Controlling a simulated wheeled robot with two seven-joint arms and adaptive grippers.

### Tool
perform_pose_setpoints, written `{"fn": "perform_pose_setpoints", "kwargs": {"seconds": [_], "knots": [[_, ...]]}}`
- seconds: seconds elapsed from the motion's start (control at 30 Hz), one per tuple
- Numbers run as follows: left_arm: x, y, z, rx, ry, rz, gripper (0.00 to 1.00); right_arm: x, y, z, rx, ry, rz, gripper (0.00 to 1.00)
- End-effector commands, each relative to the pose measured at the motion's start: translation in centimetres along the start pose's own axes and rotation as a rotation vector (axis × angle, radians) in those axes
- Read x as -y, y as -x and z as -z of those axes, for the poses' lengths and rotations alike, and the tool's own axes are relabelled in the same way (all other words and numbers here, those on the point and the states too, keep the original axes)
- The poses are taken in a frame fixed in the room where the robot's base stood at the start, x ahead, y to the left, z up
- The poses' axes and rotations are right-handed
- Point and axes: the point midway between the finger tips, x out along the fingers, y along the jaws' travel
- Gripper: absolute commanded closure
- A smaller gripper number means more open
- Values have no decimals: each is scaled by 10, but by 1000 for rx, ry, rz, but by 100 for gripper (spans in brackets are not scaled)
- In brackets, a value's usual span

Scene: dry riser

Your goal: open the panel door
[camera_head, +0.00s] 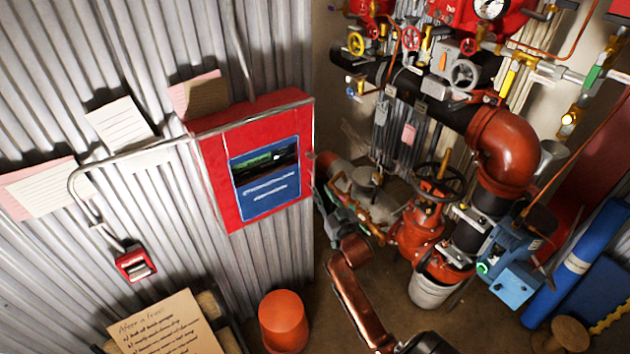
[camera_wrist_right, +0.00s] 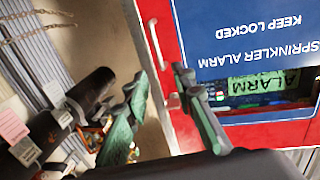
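The red alarm panel (camera_head: 217,176) hangs on the corrugated wall in the head view. Its door, with a blue plate (camera_head: 270,195) and a dark window, looks shut. In the right wrist view the panel (camera_wrist_right: 193,135) appears upside down, with a thin pale handle (camera_wrist_right: 157,45) near its left edge. My right gripper (camera_head: 325,195) is at the panel's right edge in the head view. In the right wrist view its two greenish fingers (camera_wrist_right: 160,78) are spread apart, with the handle just beyond the gap between the tips. I cannot tell whether they touch it. My left gripper is out of view.
Red and black pipes with valves (camera_head: 505,150) fill the right side. An orange bucket-like object (camera_head: 284,320) stands below the panel. A small red box (camera_head: 136,263) on conduit and paper notes (camera_head: 120,122) are on the wall. A cardboard sign (camera_head: 165,325) is at the lower left.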

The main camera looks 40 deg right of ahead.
Motion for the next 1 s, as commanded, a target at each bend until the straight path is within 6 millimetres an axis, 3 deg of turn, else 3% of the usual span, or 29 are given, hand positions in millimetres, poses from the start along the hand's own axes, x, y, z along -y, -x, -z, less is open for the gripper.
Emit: {"fn": "perform_pose_setpoints", "kwargs": {"seconds": [0.43, 0.83, 1.0], "knots": [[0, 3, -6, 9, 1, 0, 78, 1, -64, 0, 0, 0, 1, 76], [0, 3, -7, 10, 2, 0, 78, 1, -72, -1, 1, 0, 1, 76], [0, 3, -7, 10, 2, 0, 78, 1, -71, -1, 1, 0, 1, 88]]}}
